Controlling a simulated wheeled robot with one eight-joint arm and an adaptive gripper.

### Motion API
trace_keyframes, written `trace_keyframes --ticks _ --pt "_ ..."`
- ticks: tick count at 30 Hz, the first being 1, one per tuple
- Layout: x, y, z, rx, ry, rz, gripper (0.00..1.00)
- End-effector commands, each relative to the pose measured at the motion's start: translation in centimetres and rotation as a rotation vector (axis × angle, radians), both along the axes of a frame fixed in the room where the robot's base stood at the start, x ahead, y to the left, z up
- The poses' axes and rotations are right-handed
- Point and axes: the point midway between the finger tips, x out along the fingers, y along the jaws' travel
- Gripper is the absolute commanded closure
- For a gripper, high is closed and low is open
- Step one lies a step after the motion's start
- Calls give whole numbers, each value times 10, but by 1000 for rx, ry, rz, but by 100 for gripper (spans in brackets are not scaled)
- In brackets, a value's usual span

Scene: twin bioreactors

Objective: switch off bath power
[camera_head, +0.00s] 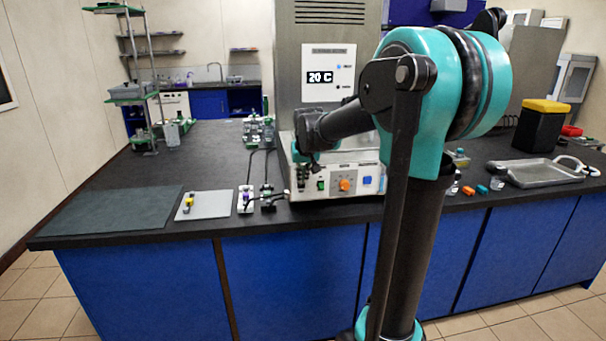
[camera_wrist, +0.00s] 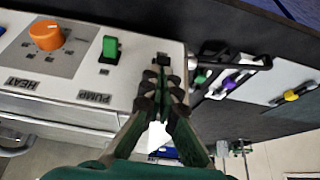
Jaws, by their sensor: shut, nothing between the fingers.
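The bath is a white box with a control panel (camera_head: 335,181) at the front edge of the bench, below my forearm. The panel carries a green PUMP switch (camera_wrist: 110,49), an orange HEAT knob (camera_wrist: 46,35) and a blue button (camera_head: 367,182). The green switch (camera_head: 320,185) and orange knob (camera_head: 344,185) also show in the head view. My gripper (camera_wrist: 163,66) is shut and empty, its fingertips in front of the panel's end beside the PUMP switch. Contact cannot be told. I see no label for bath power; the fingers hide part of that end.
A tall grey cabinet (camera_head: 288,65) with a display reading 20 C stands behind the bath. Clamps with purple and yellow parts (camera_wrist: 292,95) lie beside the bath. A metal tray (camera_head: 540,173) is at the right. The bench's left side holds a dark mat (camera_head: 110,210).

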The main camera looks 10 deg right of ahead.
Motion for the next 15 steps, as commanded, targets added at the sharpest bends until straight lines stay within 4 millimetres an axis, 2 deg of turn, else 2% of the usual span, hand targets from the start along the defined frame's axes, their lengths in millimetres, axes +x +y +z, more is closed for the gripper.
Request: trace_keyframes --ticks 15 --pt "-3 0 -2 0 -41 0 100"
